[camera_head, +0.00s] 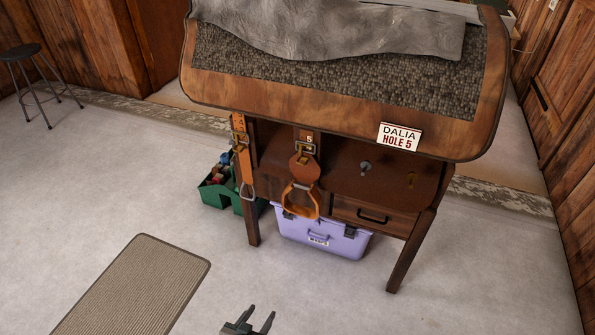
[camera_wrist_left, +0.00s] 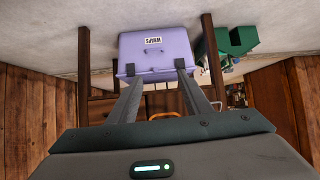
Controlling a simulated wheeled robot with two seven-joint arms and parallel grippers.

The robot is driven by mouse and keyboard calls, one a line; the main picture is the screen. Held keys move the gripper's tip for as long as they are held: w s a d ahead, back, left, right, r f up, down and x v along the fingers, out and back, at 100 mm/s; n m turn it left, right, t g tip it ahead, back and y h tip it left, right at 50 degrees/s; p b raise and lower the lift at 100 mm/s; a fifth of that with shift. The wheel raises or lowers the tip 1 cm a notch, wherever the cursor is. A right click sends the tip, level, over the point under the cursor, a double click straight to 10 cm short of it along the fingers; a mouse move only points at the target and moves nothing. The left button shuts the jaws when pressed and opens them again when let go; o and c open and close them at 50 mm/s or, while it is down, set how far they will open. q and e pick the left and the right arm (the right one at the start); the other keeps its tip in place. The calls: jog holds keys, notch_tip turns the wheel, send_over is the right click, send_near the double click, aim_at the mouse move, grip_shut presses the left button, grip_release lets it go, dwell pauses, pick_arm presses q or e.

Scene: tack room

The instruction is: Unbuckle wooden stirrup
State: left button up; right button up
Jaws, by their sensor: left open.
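The wooden stirrup (camera_head: 301,200) hangs in front of the wooden stand from a brown leather strap with a buckle (camera_head: 304,149). The strap looks fastened at the buckle; the pin is too small to make out. My left gripper (camera_head: 262,319) is open and empty at the bottom of the head view, well short of the stirrup. In the left wrist view the open fingers (camera_wrist_left: 156,96) show, with part of the orange stirrup (camera_wrist_left: 164,115) beyond them. My right gripper is not in view.
A purple box (camera_head: 325,236) sits under the stand beside a green caddy (camera_head: 215,191). The stand's wooden legs (camera_head: 410,253) flank it. A mat (camera_head: 135,285) lies on the left floor and a stool (camera_head: 30,65) stands farther back. The floor before the stand is clear.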

pick_arm(q)
jog(key=w+d+r+t+h, duration=0.1)
jog(key=w+r, duration=0.4)
jog(key=r, duration=0.5)
jog(key=w+d+r+t+h, duration=0.1)
jog(key=w+r+t, duration=0.2)
jog(key=r, duration=0.7)
jog(key=w+d+r+m+t+b, duration=0.1)
jog(key=w+d+r+t, duration=0.1)
jog(key=w+r, duration=0.6)
notch_tip(320, 180, up, 3)
jog(key=shift+h, duration=0.4)
jog(key=shift+w, duration=0.2)
send_near(302, 155)
jog(key=w, duration=0.1)
jog(key=w+d+f, duration=0.1)
jog(key=w+d, duration=0.1)
jog(key=w, duration=0.1)
jog(key=shift+d+f, duration=0.1)
jog(key=shift+f, duration=0.1)
jog(key=shift+p, duration=0.3)
jog(key=c, duration=1.1)
